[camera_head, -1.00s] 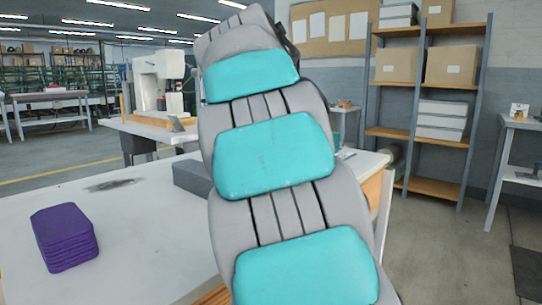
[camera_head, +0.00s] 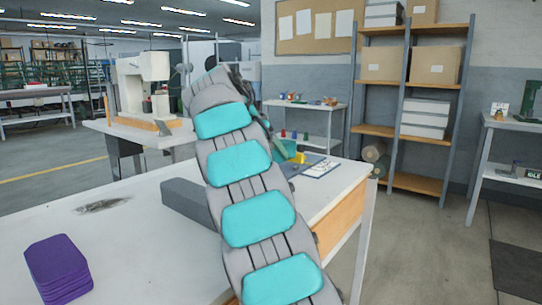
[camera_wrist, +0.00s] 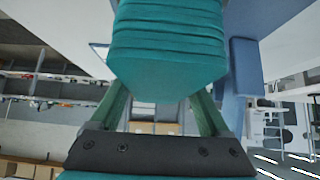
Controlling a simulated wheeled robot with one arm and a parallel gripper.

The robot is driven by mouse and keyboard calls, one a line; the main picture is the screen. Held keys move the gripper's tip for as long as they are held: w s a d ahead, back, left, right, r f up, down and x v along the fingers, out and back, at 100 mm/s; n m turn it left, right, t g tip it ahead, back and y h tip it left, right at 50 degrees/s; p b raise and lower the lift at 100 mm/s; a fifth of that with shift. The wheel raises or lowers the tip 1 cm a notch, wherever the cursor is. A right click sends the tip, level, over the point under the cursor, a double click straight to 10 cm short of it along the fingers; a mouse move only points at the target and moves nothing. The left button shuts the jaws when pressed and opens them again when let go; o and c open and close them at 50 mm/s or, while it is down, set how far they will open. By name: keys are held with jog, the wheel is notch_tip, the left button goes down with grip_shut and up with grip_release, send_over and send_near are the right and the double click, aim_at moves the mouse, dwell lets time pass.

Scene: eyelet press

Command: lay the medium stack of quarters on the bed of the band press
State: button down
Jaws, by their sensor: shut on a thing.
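My gripper (camera_wrist: 163,92) is shut on a teal stack of quarters (camera_wrist: 168,45) in the wrist view, its two green fingers reaching to the stack's sides. The stack shows several thin layers. A purple stack of quarters (camera_head: 59,268) lies on the white table at the lower left, apart from my arm. A white C-shaped machine (camera_head: 139,84) stands on a farther table; I cannot tell whether it is the band press.
The white table (camera_head: 130,245) has clear room between the purple stack and a long grey block (camera_head: 188,202) beside my arm. A clipboard with a sheet (camera_head: 321,168) lies near its far right end. Shelving with boxes (camera_head: 412,100) stands behind; open floor lies at right.

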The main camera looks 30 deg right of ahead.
jog(key=shift+w+f+b, duration=0.1)
jog(key=shift+f+b, duration=1.2)
jog(key=shift+f, duration=0.4)
jog(key=shift+f, duration=0.2)
grip_release()
jog(key=shift+r, duration=0.2)
jog(key=p+v, duration=0.1)
jog(key=v, duration=1.1)
